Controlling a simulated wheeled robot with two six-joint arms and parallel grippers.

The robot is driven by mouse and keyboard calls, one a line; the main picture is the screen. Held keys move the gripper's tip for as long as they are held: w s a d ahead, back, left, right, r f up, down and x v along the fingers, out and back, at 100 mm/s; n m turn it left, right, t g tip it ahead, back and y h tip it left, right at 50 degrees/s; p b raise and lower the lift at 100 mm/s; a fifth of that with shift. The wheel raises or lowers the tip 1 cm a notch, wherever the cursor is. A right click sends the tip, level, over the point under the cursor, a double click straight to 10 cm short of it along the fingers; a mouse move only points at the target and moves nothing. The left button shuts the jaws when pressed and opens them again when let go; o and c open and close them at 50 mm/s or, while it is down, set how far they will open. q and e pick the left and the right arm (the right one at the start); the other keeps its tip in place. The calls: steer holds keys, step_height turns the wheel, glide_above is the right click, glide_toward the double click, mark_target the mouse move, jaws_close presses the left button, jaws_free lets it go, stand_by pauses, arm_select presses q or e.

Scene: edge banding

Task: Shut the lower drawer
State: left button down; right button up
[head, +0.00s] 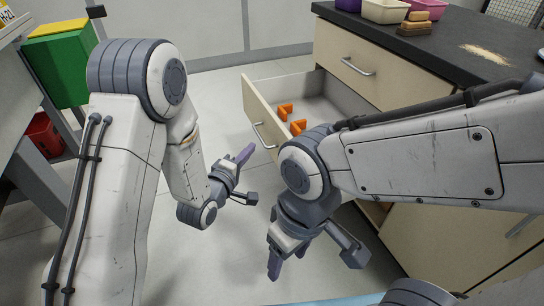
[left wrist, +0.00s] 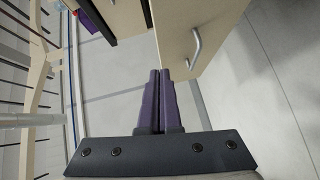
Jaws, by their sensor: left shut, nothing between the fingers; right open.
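The lower drawer (head: 258,113) is pulled out from the cabinet, below a shut upper drawer (head: 385,80). Its cream front and metal handle (head: 264,137) face left. The drawer front also shows in the left wrist view (left wrist: 215,22), with its handle (left wrist: 195,48). My left gripper (head: 245,155) is shut and empty, low beside the drawer front. In the left wrist view its purple fingertips (left wrist: 160,72) overlap the front's near edge; I cannot tell if they touch. My right gripper (head: 287,258) is open and empty, lower and nearer; its arm hides part of the cabinet.
Orange pieces (head: 285,110) lie inside the drawer. The dark worktop (head: 460,35) holds bins (head: 385,10) and stacked blocks (head: 415,27). A green box (head: 60,70) and a red bin (head: 45,135) stand at left. Floor left of the drawer is clear.

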arm_select(q)
step_height(320, 180, down, 3)
steer(key=a+n+t+b, duration=0.1)
steer(key=n+b, duration=0.1)
steer(key=b, duration=0.3)
glide_toward(278, 127)
steer(key=w, duration=0.5)
steer(key=shift+w+d+f+b, duration=0.1)
steer(key=shift+d+f+b, duration=0.35)
steer(key=shift+d, duration=0.3)
steer(key=shift+w+d+r, duration=0.15)
steer(key=shift+d, duration=0.35)
arm_select(e)
step_height(278, 127, down, 8)
steer(key=shift+r, duration=0.1)
